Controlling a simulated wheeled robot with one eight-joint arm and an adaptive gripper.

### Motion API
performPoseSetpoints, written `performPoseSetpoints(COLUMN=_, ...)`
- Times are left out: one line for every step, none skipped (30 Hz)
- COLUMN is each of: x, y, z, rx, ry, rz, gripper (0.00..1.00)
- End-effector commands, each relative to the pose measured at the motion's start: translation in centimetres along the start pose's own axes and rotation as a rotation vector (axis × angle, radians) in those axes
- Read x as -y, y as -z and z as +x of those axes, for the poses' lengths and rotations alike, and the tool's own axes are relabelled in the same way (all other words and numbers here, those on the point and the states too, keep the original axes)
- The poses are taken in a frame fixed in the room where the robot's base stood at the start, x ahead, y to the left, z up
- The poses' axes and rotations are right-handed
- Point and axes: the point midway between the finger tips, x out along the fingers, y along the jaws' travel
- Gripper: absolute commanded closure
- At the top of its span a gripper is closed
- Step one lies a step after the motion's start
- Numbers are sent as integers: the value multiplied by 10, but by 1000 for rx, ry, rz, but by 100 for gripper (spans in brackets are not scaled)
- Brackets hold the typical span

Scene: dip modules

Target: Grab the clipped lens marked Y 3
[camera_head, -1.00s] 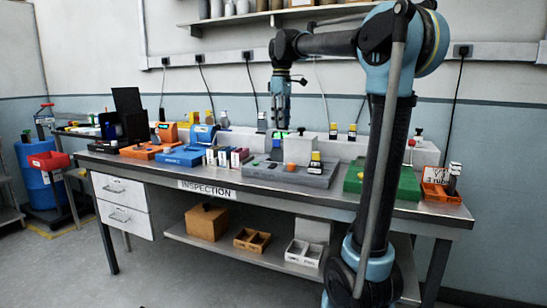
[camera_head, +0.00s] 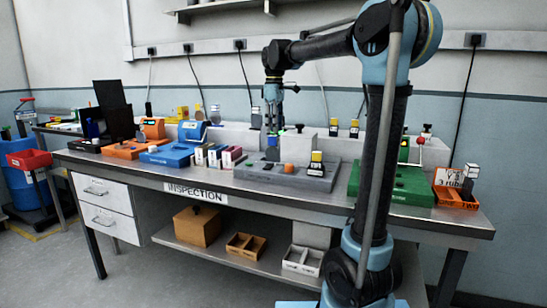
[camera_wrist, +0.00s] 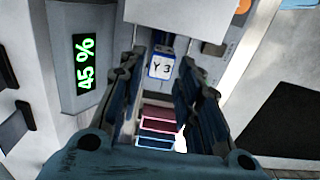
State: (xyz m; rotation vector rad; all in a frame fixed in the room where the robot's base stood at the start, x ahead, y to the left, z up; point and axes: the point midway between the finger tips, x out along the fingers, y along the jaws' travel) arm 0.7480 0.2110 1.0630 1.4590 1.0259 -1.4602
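The lens piece marked Y 3 (camera_wrist: 161,66) shows in the wrist view as a small white label with a blue edge, below a white block. It appears between the tips of my gripper (camera_wrist: 163,72), whose two dark fingers stand apart on either side. I see no finger clearly touching it, and its depth relative to the tips is hard to tell. In the head view my gripper (camera_head: 273,126) points down over the grey fixture (camera_head: 287,176) near its back left. The marked piece is too small to make out there.
In the wrist view, a panel with a green 45 % display (camera_wrist: 86,73) stands at left, and pink and blue boxes (camera_wrist: 160,121) show between the fingers. On the bench are a blue device (camera_head: 170,154), a grey block (camera_head: 299,146) and a green fixture (camera_head: 400,184).

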Motion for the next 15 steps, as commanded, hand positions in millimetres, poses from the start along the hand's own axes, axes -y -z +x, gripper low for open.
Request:
performPoseSetpoints(x=1, y=1, z=10, rx=0, ry=0, rz=-1, gripper=68)
performPoseSetpoints(x=1, y=1, z=15, rx=0, ry=0, rz=-2, gripper=68)
performPoseSetpoints(x=1, y=2, z=22, rx=0, ry=0, rz=-2, gripper=68)
performPoseSetpoints(x=1, y=2, z=27, rx=0, ry=0, rz=-3, gripper=68)
performPoseSetpoints(x=1, y=2, z=32, rx=0, ry=0, rz=-3, gripper=68)
performPoseSetpoints(x=2, y=2, z=38, rx=0, ry=0, rz=-3, gripper=68)
performPoseSetpoints(x=2, y=2, z=41, rx=0, ry=0, rz=-3, gripper=68)
performPoseSetpoints(x=2, y=2, z=45, rx=0, ry=0, rz=-3, gripper=68)
performPoseSetpoints(x=2, y=2, z=49, rx=0, ry=0, rz=-3, gripper=68)
performPoseSetpoints(x=2, y=2, z=51, rx=0, ry=0, rz=-3, gripper=68)
performPoseSetpoints(x=2, y=2, z=53, rx=0, ry=0, rz=-3, gripper=68)
performPoseSetpoints(x=2, y=2, z=55, rx=0, ry=0, rz=-3, gripper=68)
performPoseSetpoints(x=2, y=2, z=56, rx=0, ry=0, rz=-3, gripper=68)
performPoseSetpoints(x=2, y=2, z=57, rx=0, ry=0, rz=-3, gripper=68)
performPoseSetpoints(x=2, y=2, z=59, rx=0, ry=0, rz=-3, gripper=68)
